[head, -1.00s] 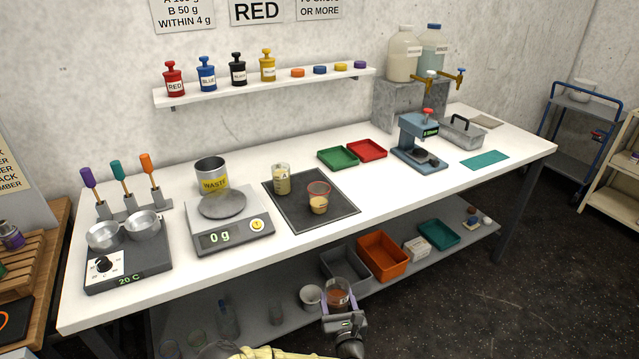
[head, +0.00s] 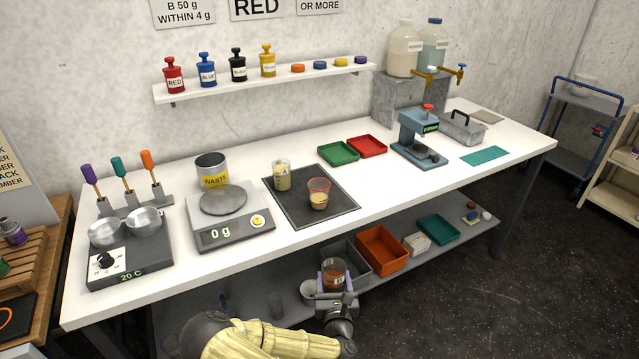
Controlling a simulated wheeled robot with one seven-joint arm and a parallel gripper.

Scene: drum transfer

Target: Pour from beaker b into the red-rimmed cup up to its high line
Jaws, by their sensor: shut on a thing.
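The red-rimmed cup (head: 319,195) stands upright on the dark mat, with tan contents in its lower part. A clear beaker (head: 282,176) with pale yellowish contents stands behind it to the left, also on the mat. My gripper (head: 335,287) is shut on a glass beaker (head: 333,273) of reddish-brown contents, held about upright in front of the table's front edge, nearer to me than the cup. Any letter on either beaker is too small to read, so I cannot tell which is b. The cup's lines are too small to make out.
The dark mat (head: 335,212) lies mid-table. A scale (head: 231,228) reading 0 g and a WASTE can (head: 211,170) are to its left. Green (head: 338,154) and red (head: 367,146) trays lie behind right. The lower shelf holds an orange bin (head: 381,250). The front right tabletop is clear.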

